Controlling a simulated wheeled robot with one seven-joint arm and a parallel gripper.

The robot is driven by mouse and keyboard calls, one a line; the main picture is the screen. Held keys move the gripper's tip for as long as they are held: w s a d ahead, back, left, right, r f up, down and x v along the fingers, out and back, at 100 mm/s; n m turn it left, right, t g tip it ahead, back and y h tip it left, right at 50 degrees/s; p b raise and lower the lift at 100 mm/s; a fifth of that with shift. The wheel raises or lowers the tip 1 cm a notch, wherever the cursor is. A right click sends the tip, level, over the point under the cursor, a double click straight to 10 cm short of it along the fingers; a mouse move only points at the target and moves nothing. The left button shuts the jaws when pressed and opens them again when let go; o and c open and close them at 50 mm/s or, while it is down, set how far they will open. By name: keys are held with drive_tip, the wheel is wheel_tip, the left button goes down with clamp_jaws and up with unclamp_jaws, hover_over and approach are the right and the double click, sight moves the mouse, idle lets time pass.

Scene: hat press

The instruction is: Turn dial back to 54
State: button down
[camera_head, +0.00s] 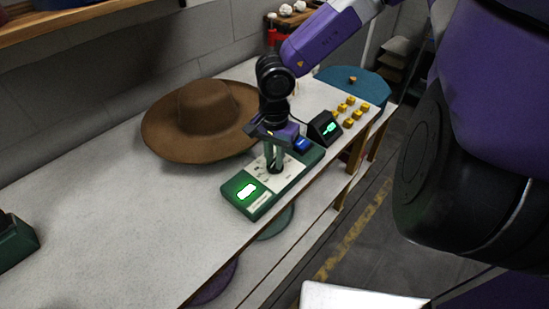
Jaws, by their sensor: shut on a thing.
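A green control box (262,209) with a pale top panel sits near the front edge of the white workbench. A lit green display (246,191) is at its near left end; its digits are too bright and small to read. My gripper (273,168) points down over the middle of the panel, its fingers shut on the dial there. The dial itself is mostly hidden by the fingers, and so is its pointer. Marks on the panel around it are too small to read.
A brown wide-brimmed hat (205,112) lies behind the box. A small black device (324,128) with a lit screen and several yellow blocks (349,106) are to the right. A teal round item (352,78) is farther back.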

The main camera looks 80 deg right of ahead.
sight(274, 162)
drive_tip(key=c, duration=1.4)
unclamp_jaws()
drive_tip(key=shift+o, duration=0.2)
wheel_tip(274, 162, up, 8)
drive_tip(key=p, duration=0.5)
drive_tip(key=shift+f, duration=0.1)
